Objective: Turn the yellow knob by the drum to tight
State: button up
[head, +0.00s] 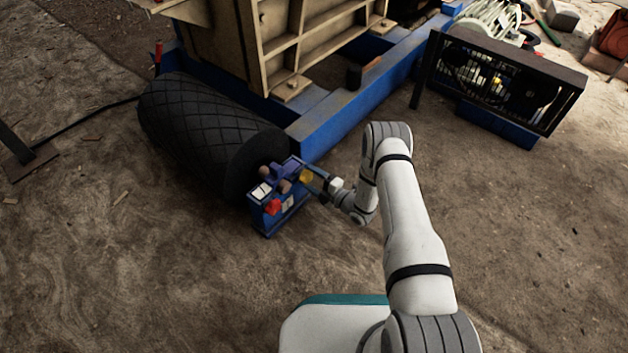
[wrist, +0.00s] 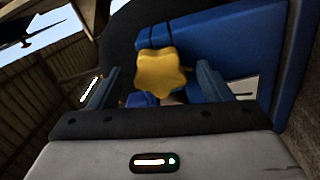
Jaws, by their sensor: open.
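The yellow star-shaped knob (wrist: 162,73) sits on a blue mount in the wrist view. It also shows small in the head view (head: 306,175), on the blue bracket (head: 283,215) at the end of the drum. My gripper (wrist: 160,88) is open, with one finger on each side of the knob and visible gaps between. I cannot tell whether the fingers reach past its rim. In the head view my gripper (head: 319,181) is at the right of the bracket. The black drum (head: 205,125) has a diamond-patterned surface. No tight mark is readable.
The bracket also carries a red knob (head: 273,207) and a white label plate (head: 261,191). A blue frame beam (head: 345,118) of the crusher runs just behind. A caged flywheel guard (head: 500,80) stands at the right. The dirt floor between is clear.

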jog(key=p+v, duration=0.3)
jog(key=v, duration=0.4)
jog(key=shift+s+d, duration=0.25)
jog(key=s+a+r+n+g+p, duration=0.1)
jog(key=s+r+n+g+p, duration=0.45)
jog(key=r, duration=0.95)
jog(key=a+r+n+g+p, duration=0.25)
jog(key=r+n+p, duration=0.35)
jog(key=r+n, duration=0.7)
jog(key=s+a+r+n+g+p, duration=0.15)
jog(key=r+n+g+p, duration=0.3)
jog(key=r, duration=1.35)
jog(key=s+d+r+n+t+h+p, duration=0.1)
jog(key=s+d+r+n+h+p, duration=0.3)
jog(key=s+r+n+p, duration=0.3)
jog(key=s+d+r+n+t+h+p, duration=0.1)
jog(key=s+d+r+n+h+p, duration=0.4)
jog(key=r, duration=1.3)
jog(key=s+d+r+n+t+h+p, duration=0.2)
jog(key=s+d+r+n+h+p, duration=0.3)
jog(key=r, duration=0.8)
jog(key=s+d+n+p, duration=0.2)
jog(key=s+n+p, duration=0.2)
jog(key=s+n, duration=0.1)
jog(key=shift+s+d+n, duration=0.15)
jog(key=shift+d+n, duration=0.2)
jog(key=shift+n, duration=0.15)
